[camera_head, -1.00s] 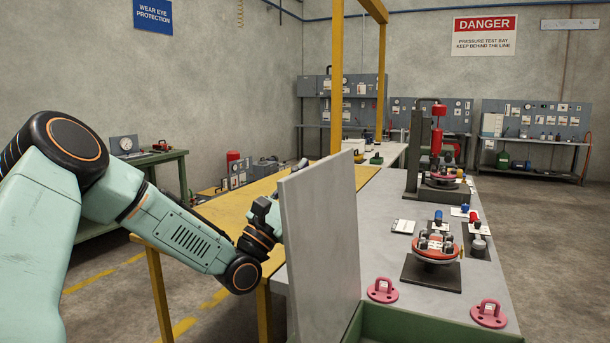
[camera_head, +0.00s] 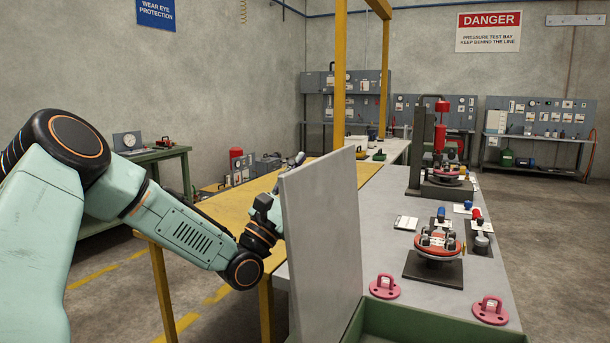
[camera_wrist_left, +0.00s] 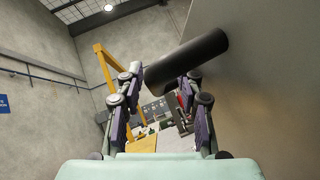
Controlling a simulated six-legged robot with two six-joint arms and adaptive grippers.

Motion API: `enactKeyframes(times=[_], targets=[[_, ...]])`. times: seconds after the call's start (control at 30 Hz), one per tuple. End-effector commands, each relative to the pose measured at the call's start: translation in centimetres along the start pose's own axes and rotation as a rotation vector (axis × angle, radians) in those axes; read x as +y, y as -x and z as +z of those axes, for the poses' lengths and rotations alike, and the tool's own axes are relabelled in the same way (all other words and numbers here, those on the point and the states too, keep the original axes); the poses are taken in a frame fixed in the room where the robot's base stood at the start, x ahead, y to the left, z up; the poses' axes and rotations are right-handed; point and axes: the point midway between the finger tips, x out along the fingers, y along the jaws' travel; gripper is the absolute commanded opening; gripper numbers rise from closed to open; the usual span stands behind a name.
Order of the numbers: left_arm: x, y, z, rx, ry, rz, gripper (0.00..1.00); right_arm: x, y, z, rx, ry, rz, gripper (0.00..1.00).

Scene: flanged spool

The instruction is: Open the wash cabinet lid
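The wash cabinet lid (camera_head: 325,240) is a grey panel standing upright in the head view. Below it is the green rim of the cabinet (camera_head: 435,326). My left arm reaches to the lid's left face, where the lid partly hides the gripper. In the left wrist view my left gripper (camera_wrist_left: 163,76) has its two fingers spread apart. A black cylindrical handle (camera_wrist_left: 195,56) sticks out from the lid (camera_wrist_left: 265,85) across the fingertips, overlapping the right finger in the picture. I cannot tell whether they touch. My right gripper is not in view.
A grey bench (camera_head: 400,258) behind the lid carries a red flanged spool (camera_head: 438,246) and two pink lugs (camera_head: 385,287). A yellow-topped table (camera_head: 235,205) with a yellow frame (camera_head: 340,75) stands behind my left arm. Open floor lies to the right.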

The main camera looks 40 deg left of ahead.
Motion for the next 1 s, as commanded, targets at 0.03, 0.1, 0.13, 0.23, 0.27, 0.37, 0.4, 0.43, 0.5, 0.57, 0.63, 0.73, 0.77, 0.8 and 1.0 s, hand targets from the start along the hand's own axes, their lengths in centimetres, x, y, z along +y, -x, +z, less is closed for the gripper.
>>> enactKeyframes(times=[0.03, 0.1, 0.13, 0.23, 0.27, 0.37, 0.4, 0.43, 0.5, 0.57, 0.63, 0.73, 0.77, 0.8, 1.0], targets=[[0.0, 0.1, 0.0, 0.000, 0.001, 0.001, 0.37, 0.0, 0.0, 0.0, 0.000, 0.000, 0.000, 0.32], [0.1, 0.5, 0.0, 0.001, 0.001, 0.002, 0.37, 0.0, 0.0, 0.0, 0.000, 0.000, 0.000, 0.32], [0.1, 0.8, -0.1, 0.002, 0.001, 0.003, 0.37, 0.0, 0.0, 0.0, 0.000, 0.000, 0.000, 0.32], [0.1, 1.9, -0.1, 0.003, 0.004, 0.004, 0.37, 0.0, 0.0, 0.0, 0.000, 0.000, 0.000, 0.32], [0.1, 2.3, -0.1, 0.003, 0.003, 0.006, 0.37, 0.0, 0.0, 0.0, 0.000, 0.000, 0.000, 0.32], [0.2, 3.6, -0.1, 0.002, 0.004, 0.006, 0.37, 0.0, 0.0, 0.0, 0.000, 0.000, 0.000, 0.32], [0.2, 4.0, -0.1, 0.003, 0.003, 0.005, 0.37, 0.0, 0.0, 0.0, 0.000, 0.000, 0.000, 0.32], [0.2, 4.4, -0.1, 0.003, 0.003, 0.006, 0.37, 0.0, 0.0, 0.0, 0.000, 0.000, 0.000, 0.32], [0.1, 5.2, 0.0, 0.002, 0.004, 0.006, 0.37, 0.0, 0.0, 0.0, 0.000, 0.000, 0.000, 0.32], [0.1, 5.7, 0.0, 0.002, 0.003, 0.005, 0.37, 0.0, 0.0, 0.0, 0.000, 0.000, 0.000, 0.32], [0.2, 6.2, 0.0, 0.002, 0.003, 0.004, 0.37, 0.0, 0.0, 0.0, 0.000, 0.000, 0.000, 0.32], [0.1, 6.8, -0.1, 0.002, 0.003, 0.003, 0.37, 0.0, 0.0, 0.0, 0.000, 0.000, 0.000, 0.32], [0.1, 7.0, -0.1, 0.003, 0.002, 0.003, 0.37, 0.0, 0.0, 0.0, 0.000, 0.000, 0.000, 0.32], [0.1, 7.1, 0.0, 0.002, 0.002, 0.002, 0.37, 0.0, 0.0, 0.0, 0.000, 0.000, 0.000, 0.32], [0.0, 7.5, 0.0, 0.000, 0.001, 0.000, 0.37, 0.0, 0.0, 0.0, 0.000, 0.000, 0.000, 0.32]])
